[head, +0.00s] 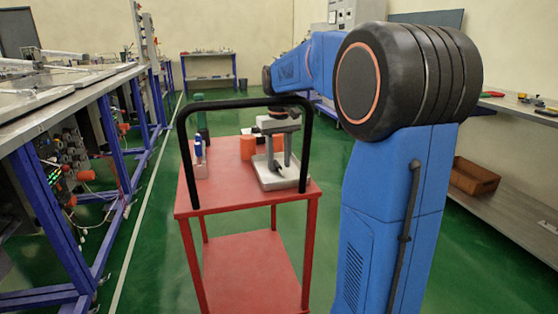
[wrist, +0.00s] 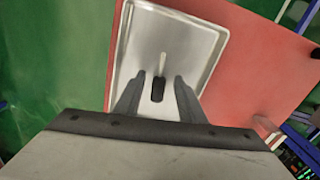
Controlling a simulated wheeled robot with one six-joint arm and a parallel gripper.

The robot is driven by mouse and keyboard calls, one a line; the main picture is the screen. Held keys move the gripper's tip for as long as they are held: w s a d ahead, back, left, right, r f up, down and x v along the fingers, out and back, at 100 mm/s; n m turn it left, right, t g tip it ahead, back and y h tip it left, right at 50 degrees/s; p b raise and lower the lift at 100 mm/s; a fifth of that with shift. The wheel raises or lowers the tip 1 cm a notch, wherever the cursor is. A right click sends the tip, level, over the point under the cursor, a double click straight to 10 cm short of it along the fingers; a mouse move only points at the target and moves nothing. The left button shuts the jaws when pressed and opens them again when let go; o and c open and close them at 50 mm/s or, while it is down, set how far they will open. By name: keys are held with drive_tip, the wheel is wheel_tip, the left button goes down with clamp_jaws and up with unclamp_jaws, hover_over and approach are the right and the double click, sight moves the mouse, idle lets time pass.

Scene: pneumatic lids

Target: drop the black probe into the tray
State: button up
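The grey metal tray (head: 294,180) sits on the red cart top, and it fills the middle of the wrist view (wrist: 213,37). The black probe (wrist: 158,90), with a thin metal rod, shows over the tray floor between my fingertips. In the head view a dark piece (head: 277,170) shows low in the tray. My gripper (head: 279,160) points down over the tray; in the wrist view its fingers (wrist: 156,80) are spread, with a gap on each side of the probe. The probe looks free of the fingers; whether it lies flat on the tray floor is hard to tell.
The red cart (head: 228,203) has a black hoop handle (head: 245,103) in front. Workbenches (head: 75,120) line the left; the green floor between is clear.

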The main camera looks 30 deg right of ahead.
sight(279, 166)
wheel_tip(279, 166, up, 13)
idle(0.6)
drive_tip(key=shift+r, duration=0.1)
idle(0.3)
